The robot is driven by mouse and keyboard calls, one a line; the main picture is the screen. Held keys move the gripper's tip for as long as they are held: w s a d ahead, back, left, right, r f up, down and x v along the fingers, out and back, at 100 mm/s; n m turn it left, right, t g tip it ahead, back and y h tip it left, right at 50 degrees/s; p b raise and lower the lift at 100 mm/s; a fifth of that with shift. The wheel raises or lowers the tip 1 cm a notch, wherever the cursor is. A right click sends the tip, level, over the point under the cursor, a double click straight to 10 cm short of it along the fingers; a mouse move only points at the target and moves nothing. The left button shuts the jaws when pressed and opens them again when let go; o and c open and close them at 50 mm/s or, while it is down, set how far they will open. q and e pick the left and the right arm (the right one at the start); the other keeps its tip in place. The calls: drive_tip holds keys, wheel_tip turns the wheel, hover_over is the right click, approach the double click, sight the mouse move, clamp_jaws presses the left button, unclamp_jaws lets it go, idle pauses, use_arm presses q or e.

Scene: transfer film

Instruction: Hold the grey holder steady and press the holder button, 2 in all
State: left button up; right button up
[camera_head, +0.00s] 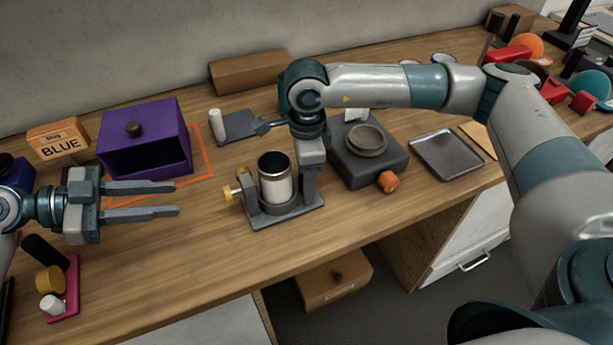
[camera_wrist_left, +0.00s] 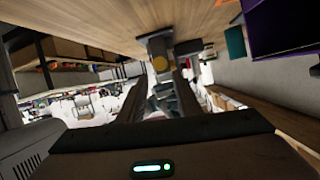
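The grey holder (camera_head: 286,212) stands on the wooden table with a white, dark-rimmed cylinder (camera_head: 275,187) upright in it. A yellow round button (camera_head: 229,193) sticks out of its left side. In the left wrist view the yellow button (camera_wrist_left: 161,63) lies ahead, between the finger lines. My left gripper (camera_head: 178,199) is open and empty, left of the holder, its fingers pointing at the button side and apart from it. My right gripper (camera_head: 309,172) points down at the holder's right side, beside the cylinder. Its fingers are partly hidden, so its grip is unclear.
A purple open box (camera_head: 146,142) and an orange outline stand behind my left gripper. A dark grey device (camera_head: 367,162) with an orange knob and a metal tray (camera_head: 446,155) lie to the right. A pink stand (camera_head: 68,292) is at the front left. Table between left gripper and holder is clear.

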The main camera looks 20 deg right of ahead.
clamp_jaws()
use_arm(q)
clamp_jaws()
idle(1.4)
